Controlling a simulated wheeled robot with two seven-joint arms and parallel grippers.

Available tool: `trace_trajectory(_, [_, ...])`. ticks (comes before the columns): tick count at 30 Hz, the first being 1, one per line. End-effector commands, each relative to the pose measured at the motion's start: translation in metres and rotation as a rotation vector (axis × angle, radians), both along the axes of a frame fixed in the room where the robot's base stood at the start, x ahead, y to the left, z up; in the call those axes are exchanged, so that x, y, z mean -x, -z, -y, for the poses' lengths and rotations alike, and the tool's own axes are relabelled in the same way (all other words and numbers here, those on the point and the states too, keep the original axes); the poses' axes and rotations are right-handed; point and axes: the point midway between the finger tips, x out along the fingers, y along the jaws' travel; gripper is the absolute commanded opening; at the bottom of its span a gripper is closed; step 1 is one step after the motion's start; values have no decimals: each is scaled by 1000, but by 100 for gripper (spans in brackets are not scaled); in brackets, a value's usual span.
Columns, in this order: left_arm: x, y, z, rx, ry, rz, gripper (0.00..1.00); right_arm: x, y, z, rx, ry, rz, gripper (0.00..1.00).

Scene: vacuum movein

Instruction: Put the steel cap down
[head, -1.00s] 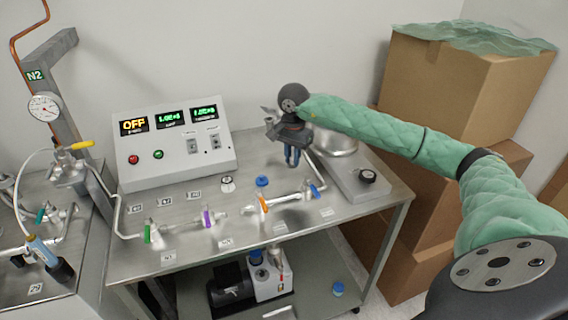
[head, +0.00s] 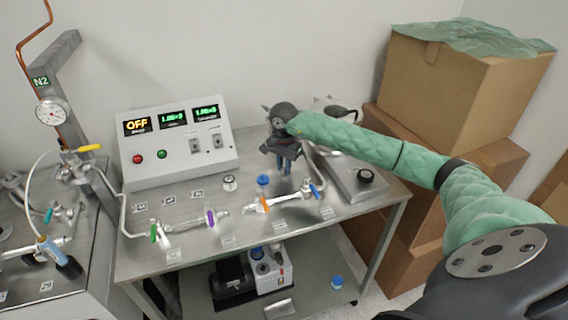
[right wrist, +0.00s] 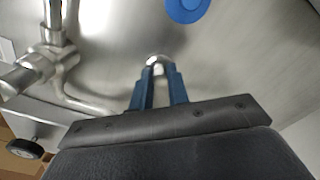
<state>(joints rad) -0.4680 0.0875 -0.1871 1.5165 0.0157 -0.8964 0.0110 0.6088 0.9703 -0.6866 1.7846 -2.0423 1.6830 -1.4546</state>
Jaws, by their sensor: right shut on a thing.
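My right gripper (head: 285,168) hangs fingers down over the back middle of the steel bench top (head: 185,240), just right of the grey control box. In the right wrist view its blue fingertips (right wrist: 156,70) are closed on a small, shiny, rounded piece, the steel cap (right wrist: 154,61). Only the cap's top end shows between the tips. The fingers hide the cap in the head view. I cannot tell whether the cap touches the bench. My left gripper is not in view.
The control box (head: 178,165) stands left of the gripper. A glass and metal line with coloured valves (head: 264,203) and a blue knob (head: 263,181) lies in front. Bare steel shows around the fingertips.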

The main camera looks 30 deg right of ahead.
Motion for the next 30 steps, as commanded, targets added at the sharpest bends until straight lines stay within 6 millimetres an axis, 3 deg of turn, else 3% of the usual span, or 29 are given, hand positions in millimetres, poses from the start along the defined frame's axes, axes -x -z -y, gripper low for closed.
trace_trajectory(17, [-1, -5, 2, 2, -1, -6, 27, 0, 3, 0, 0, 1, 0, 0])
trace_trajectory(18, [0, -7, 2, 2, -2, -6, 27, 0, 3, 0, 0, 1, 0, 21])
trace_trajectory(21, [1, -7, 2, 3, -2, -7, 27, 0, 3, 0, 0, 1, 0, 39])
trace_trajectory(30, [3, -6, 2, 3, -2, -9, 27, 0, 3, 0, 0, 1, 0, 39])
